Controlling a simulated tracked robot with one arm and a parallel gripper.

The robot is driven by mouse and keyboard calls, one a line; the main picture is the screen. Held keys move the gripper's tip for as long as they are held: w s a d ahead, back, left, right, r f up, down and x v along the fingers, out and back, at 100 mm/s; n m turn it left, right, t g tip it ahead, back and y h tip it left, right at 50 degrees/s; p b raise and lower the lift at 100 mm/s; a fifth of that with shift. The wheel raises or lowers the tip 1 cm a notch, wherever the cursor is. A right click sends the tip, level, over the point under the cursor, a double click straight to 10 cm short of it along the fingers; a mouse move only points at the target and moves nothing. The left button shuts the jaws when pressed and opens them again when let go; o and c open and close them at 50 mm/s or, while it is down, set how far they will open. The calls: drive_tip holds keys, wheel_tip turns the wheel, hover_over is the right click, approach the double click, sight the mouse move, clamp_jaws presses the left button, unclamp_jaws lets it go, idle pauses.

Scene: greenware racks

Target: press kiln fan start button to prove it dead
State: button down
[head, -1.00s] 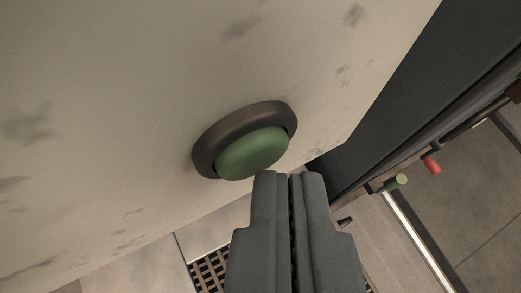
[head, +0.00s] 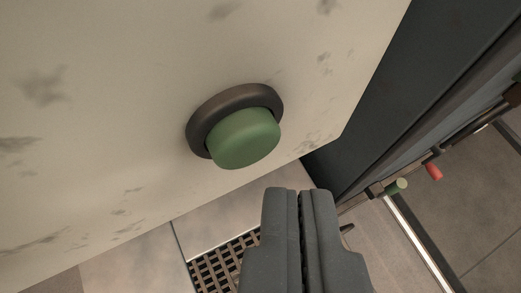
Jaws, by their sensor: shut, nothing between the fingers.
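A round green button (head: 244,138) with a dark collar (head: 207,118) sits on a pale, smudged panel (head: 110,110) in the head view. The button stands out from its collar. My gripper (head: 300,192) is shut and empty, its fingertips below and to the right of the button. A visible gap separates the fingertips from the button in the picture. Nothing covers the button's face.
A dark panel (head: 385,95) stands to the right of the pale one. Beyond it is a rail with a red piece (head: 434,171) and a green piece (head: 398,186). A floor grate (head: 222,268) lies below, beside tiled floor.

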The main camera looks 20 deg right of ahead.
drive_tip(key=shift+s, duration=0.1)
drive_tip(key=s+b, duration=0.1)
drive_tip(key=s, duration=0.1)
drive_tip(key=s+b, duration=0.1)
drive_tip(key=s, duration=0.1)
drive_tip(key=shift+s+d, duration=0.2)
drive_tip(key=shift+s, duration=0.2)
idle(0.6)
